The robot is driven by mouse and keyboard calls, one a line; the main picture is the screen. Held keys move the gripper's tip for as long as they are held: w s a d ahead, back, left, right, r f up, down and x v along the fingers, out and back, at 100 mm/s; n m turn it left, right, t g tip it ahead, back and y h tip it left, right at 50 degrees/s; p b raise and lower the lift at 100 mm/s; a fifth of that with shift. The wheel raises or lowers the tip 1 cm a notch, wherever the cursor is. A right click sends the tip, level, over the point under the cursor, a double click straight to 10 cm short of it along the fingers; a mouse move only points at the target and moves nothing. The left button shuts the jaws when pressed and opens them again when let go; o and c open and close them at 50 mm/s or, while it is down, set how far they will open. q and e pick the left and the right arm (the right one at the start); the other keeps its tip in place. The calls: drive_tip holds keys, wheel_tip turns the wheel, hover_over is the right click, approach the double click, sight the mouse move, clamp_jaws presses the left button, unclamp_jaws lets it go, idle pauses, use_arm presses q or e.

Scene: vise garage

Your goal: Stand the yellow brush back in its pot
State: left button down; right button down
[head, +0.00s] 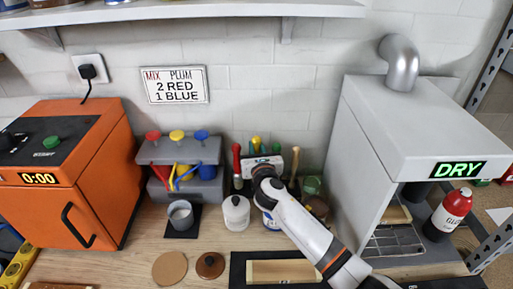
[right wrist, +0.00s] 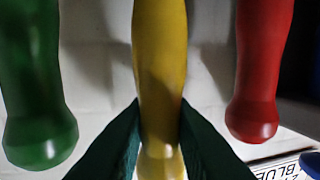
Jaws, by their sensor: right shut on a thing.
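The yellow brush (right wrist: 160,60) runs through the middle of the right wrist view, between the two dark fingers of my right gripper (right wrist: 160,128). The fingers press on it from both sides, near the rounded end of its handle. In the head view my right gripper (head: 265,164) is at the back of the bench, and the tip of the yellow brush (head: 256,143) shows just behind it. The brush's lower part and its pot are hidden behind my gripper and arm; I cannot tell whether the brush is in the pot. My left gripper is not in view.
A red handle (head: 237,160) stands left of my gripper and a green handle (head: 276,149) behind it; both flank the yellow one closely in the wrist view. A white lidded jar (head: 236,213) stands in front. The grey DRY cabinet (head: 400,130) is at right, the orange oven (head: 70,180) at left.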

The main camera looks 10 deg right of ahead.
drive_tip(key=c, duration=1.2)
unclamp_jaws()
drive_tip(key=shift+s, duration=0.1)
drive_tip(key=s, duration=1.2)
drive_tip(key=shift+a+r+b, duration=0.25)
drive_tip(key=shift+r+b, duration=0.05)
drive_tip(key=shift+b, duration=0.1)
drive_tip(key=shift+w+r, duration=0.1)
